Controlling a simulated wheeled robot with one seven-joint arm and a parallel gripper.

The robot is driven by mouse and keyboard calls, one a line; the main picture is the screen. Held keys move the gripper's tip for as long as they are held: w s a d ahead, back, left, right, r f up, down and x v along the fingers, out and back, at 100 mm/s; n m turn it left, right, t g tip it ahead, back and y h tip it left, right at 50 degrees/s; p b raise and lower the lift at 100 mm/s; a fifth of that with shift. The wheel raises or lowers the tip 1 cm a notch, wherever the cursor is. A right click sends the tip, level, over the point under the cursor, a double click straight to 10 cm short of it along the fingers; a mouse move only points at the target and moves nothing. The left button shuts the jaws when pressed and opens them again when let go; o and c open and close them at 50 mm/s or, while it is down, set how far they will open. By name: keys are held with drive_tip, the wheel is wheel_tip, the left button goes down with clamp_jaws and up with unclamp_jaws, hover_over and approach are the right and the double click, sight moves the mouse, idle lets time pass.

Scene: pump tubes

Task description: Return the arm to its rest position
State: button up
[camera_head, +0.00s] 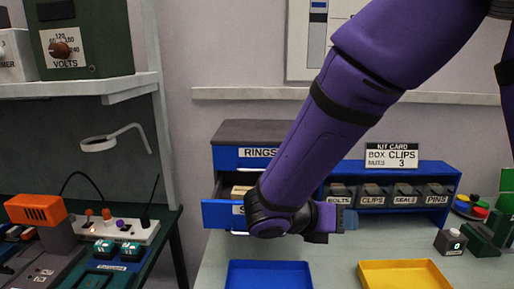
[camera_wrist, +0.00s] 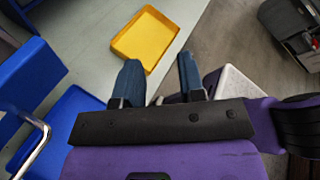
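My purple arm (camera_head: 335,110) reaches down across the middle of the head view, its bent wrist in front of the drawer cabinet. My gripper (camera_head: 347,218) is seen side-on there, in front of the blue bin rack. In the wrist view my gripper (camera_wrist: 160,75) has its two dark blue fingers apart, with nothing between them. The fingers are above the work table's edge, and the yellow tray lies beyond them.
The cabinet's lower drawer (camera_head: 222,214) stands pulled out beside my wrist. A blue tray (camera_head: 268,275) and a yellow tray (camera_head: 405,274) lie on the table (camera_head: 333,260). A bin rack (camera_head: 445,176) stands behind. A side bench with a power strip (camera_head: 120,229) is at left.

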drive_tip(key=s+d+r+m+y, duration=0.6)
drive_tip(key=s+m, duration=0.1)
drive_tip(key=m, duration=0.7)
drive_tip(key=s+d+r+m+y, duration=0.7)
drive_tip(key=s+m, duration=0.1)
drive_tip(key=m, duration=0.6)
drive_tip(key=shift+s+r+t, duration=0.2)
drive_tip(key=shift+s+t, duration=0.1)
